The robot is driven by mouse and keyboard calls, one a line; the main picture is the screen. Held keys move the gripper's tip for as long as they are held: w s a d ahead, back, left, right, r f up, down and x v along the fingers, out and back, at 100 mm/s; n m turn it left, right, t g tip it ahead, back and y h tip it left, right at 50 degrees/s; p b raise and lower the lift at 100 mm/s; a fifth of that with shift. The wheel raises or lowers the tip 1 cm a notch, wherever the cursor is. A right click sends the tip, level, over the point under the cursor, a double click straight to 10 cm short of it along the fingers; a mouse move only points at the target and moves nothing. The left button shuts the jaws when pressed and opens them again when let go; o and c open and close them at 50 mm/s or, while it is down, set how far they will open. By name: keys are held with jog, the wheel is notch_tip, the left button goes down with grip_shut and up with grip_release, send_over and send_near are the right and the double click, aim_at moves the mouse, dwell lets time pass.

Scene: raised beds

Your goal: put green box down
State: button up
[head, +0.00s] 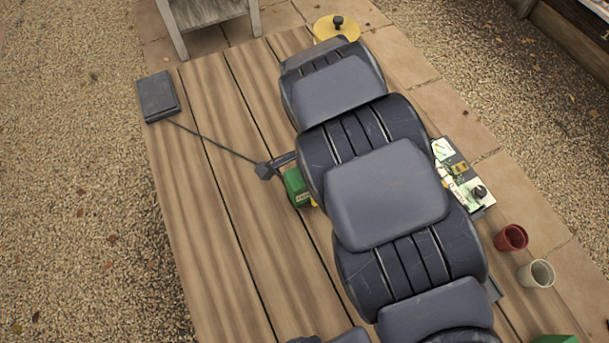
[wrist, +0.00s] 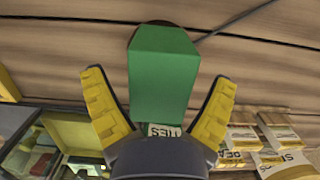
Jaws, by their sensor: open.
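The green box (head: 296,187) shows at the left edge of my arm in the head view, on the wooden table; part of it is hidden behind the arm. In the wrist view the green box (wrist: 163,75) stands between the two yellow fingers of my gripper (wrist: 160,105), with a white lettered label at its near end. The fingers are spread, with gaps showing on both sides of the box. Only a bit of yellow finger shows in the head view. The box appears to rest on the slats; its underside is hidden.
A black box (head: 158,96) lies at the table's left edge, with a thin dark cord running toward the green box. A tray (head: 482,205) with seed packets, a red pot (head: 511,238) and a beige pot (head: 537,273) stand at right. The left slats are mostly clear.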

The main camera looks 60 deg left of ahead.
notch_tip(320, 180, up, 13)
jog(key=w, duration=0.1)
jog(key=shift+w+f, duration=0.2)
jog(key=shift+w, duration=0.2)
dwell(0.3)
jog(key=w+d+r+m, duration=0.1)
jog(key=w+d+r, duration=0.25)
jog(key=d, duration=0.45)
jog(key=w+d+r, duration=0.3)
jog(key=w+d, duration=0.1)
jog(key=d, duration=0.3)
jog(key=w+d+r+m, duration=0.1)
jog(key=w+d+r, duration=0.25)
jog(key=d, duration=0.45)
jog(key=s+d+n, duration=0.1)
jog(key=s+d, duration=0.4)
jog(key=d, duration=0.3)
jog(key=s+d+r, duration=0.1)
jog(key=s+d, duration=0.4)
jog(key=d, duration=0.3)
jog(key=shift+s+d+r+n, duration=0.2)
jog(key=shift+d+n, duration=0.05)
jog(key=shift+n, duration=0.15)
